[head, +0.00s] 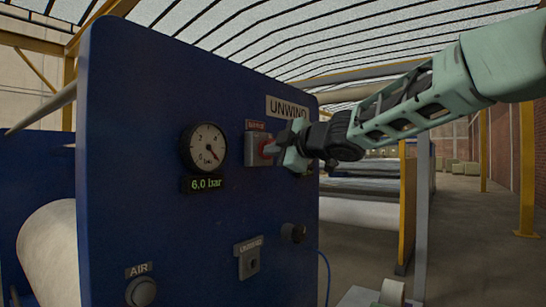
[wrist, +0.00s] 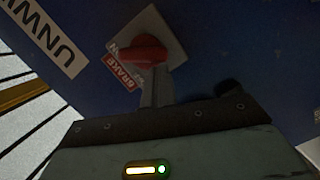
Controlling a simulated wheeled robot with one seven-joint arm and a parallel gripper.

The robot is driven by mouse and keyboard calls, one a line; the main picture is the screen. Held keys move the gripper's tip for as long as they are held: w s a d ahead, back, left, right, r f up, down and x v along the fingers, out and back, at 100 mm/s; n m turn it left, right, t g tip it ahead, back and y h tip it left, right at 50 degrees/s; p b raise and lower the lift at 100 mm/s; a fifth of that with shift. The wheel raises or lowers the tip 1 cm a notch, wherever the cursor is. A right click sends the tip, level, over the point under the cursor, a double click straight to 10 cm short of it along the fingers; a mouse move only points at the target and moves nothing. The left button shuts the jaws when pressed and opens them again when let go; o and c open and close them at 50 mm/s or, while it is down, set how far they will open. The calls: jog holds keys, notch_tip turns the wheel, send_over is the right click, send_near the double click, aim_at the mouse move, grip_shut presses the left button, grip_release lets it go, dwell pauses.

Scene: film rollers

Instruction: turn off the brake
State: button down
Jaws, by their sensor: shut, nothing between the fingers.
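The brake switch is a red knob (head: 265,146) on a grey square plate, under a red label, on the blue panel (head: 130,120). In the wrist view the red knob (wrist: 143,52) sits above a red label reading BRAKE (wrist: 122,72), partly hidden by the fingers. My gripper (head: 275,149) is shut and empty, its fingertips at the right side of the knob in the head view. In the wrist view my gripper's fingertips (wrist: 156,72) are right at the knob's lower edge; I cannot tell whether they touch it. The exact knob setting is unclear.
A pressure gauge (head: 204,148) with a 6.0 bar readout (head: 205,184) is left of the switch. Lower down are an AIR button (head: 141,291), another labelled switch (head: 249,260) and a black knob (head: 293,233). A white roll (head: 48,250) stands left. Open floor lies right.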

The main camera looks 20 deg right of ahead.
jog(key=shift+d+f+n+t+b, duration=0.1)
jog(key=shift+f+n+t+b, duration=0.4)
jog(key=shift+n+b, duration=0.95)
jog(key=b, duration=0.3)
jog(key=shift+w+f+n+b, duration=0.1)
jog(key=shift+f+n+b, duration=0.2)
jog(key=shift+f+n, duration=0.05)
jog(key=n+b, duration=0.2)
jog(key=b, duration=0.1)
jog(key=n+b, duration=0.1)
jog(key=b, duration=0.1)
jog(key=shift+w+d+f+t, duration=0.15)
jog(key=shift+d+f+t, duration=0.1)
jog(key=shift+f+t, duration=0.15)
jog(key=shift+w+d+f+n+t+y+b, duration=0.15)
jog(key=shift+d+n+y+b, duration=0.15)
jog(key=shift+n+b, duration=1.05)
jog(key=shift+w+d+f+n+t+y+b, duration=0.15)
jog(key=shift+n+y+b, duration=0.3)
jog(key=shift+n+b, duration=0.9)
jog(key=shift+w+d+f+n+t+y+b, duration=0.1)
jog(key=shift+w+d+n+y+b, duration=0.2)
jog(key=shift+n+b, duration=1.05)
jog(key=shift+s+r, duration=0.1)
